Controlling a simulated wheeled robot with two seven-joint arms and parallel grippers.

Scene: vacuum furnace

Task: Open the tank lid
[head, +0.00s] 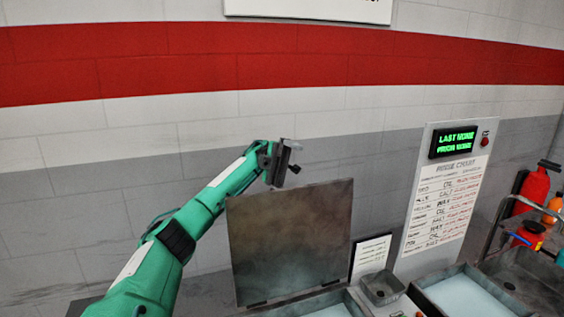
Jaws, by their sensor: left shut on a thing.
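The tank lid (290,240) is a dark, stained square metal plate. It stands upright on its hinged lower edge at the back of a tank (335,306), whose pale inside shows at the bottom of the view. My green left arm reaches up from the lower left. My right gripper is out of view.
Right of the lid are a small white sign (371,257), a grey metal basket (382,288), and a tall panel (440,200) with a lit green display. Another open tank (470,295) and red extinguishers (533,188) are further right. A brick wall stands behind.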

